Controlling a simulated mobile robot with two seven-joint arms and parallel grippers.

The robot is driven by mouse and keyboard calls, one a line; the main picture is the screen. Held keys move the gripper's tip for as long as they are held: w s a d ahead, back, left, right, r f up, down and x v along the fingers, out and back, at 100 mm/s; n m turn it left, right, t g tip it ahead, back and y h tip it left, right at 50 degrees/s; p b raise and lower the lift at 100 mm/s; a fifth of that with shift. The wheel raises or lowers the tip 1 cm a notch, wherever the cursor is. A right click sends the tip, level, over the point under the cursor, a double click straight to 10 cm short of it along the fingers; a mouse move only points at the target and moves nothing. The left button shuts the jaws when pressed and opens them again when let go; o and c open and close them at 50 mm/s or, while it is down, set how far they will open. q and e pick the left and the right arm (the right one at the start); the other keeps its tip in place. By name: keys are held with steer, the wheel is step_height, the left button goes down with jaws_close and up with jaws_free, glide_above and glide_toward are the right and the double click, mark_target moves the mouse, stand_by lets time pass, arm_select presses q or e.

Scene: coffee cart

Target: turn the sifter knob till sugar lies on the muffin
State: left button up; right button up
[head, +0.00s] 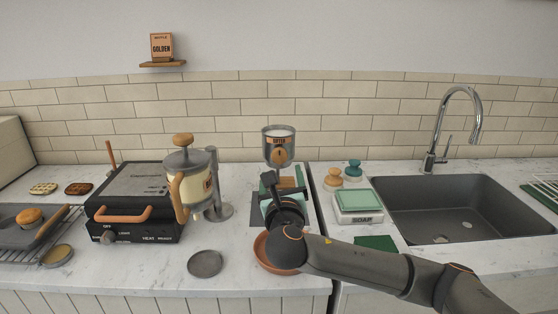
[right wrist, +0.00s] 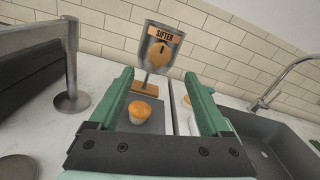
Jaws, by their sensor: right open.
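The sifter (head: 278,134), a metal cup with white sugar inside, stands raised on a stand at the back of the counter. Its round wooden knob (head: 279,155) faces me; in the right wrist view the knob (right wrist: 157,54) has a dark mark near its top. The muffin (right wrist: 140,112) sits on a dark mat below and in front of the sifter, its top plain golden, with no white visible. In the head view my arm hides it. My right gripper (head: 282,186) is open and empty, its green fingers pointing toward the sifter, apart from the knob. My left gripper is out of view.
A terracotta dish (head: 264,256) lies beneath my arm. A grey disc (head: 205,263) lies at front.

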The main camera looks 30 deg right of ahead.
mark_target(280, 158)
steer(key=x, duration=0.8)
steer(key=shift+w+d, duration=0.1)
steer(key=shift+w, duration=0.2)
jaws_close()
stand_by(0.3)
